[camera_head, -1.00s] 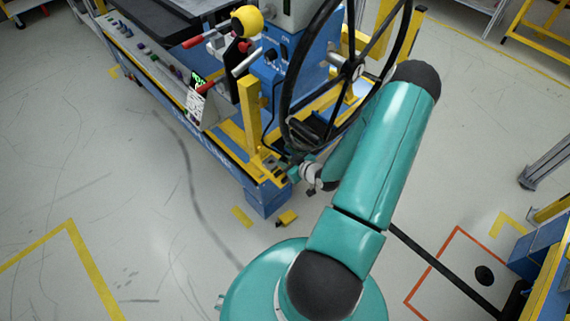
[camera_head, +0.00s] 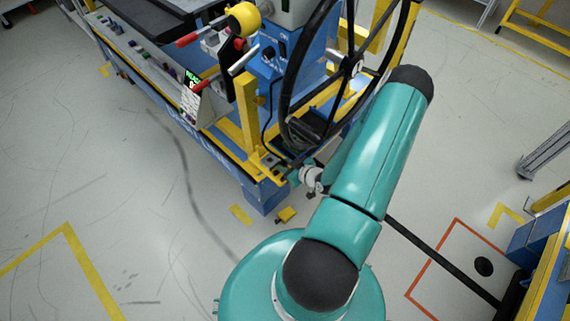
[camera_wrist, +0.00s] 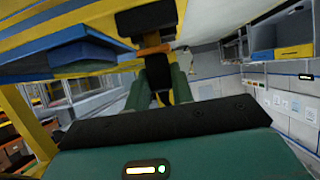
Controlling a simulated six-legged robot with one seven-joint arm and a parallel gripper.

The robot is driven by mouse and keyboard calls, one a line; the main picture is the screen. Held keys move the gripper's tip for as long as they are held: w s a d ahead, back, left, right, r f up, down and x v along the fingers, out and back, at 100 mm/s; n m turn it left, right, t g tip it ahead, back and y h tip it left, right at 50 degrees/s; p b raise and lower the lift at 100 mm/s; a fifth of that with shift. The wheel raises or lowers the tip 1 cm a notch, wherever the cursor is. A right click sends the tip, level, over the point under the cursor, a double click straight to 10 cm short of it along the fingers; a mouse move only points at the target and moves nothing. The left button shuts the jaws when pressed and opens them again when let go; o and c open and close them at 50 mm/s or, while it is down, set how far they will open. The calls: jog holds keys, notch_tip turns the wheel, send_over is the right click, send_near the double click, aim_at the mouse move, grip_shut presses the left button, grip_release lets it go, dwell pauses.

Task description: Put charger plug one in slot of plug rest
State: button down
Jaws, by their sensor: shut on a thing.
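My gripper (camera_head: 294,177) is low beside the front corner of the blue and yellow bench, partly hidden by my arm. In the wrist view its two green fingers (camera_wrist: 166,78) are close together, with a dark piece (camera_wrist: 153,41) at their tips that appears to be charger plug one. A wider black block (camera_wrist: 148,18) sits just beyond it; I cannot tell whether the two touch. A black cable (camera_head: 266,112) hangs from the blue box down to the yellow base (camera_head: 262,164). I cannot clearly make out the plug rest or its slot.
A black steering wheel (camera_head: 285,88) stands above my gripper, close to my arm. A yellow post (camera_head: 248,112) rises from the bench (camera_head: 225,147). The floor to the left is clear.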

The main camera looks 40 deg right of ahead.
jog(key=shift+f, duration=0.45)
jog(key=c, duration=1.2)
grip_release()
jog(key=shift+r, duration=0.15)
jog(key=shift+r, duration=0.3)
jog(key=v, duration=1.2)
jog(key=shift+r, duration=0.15)
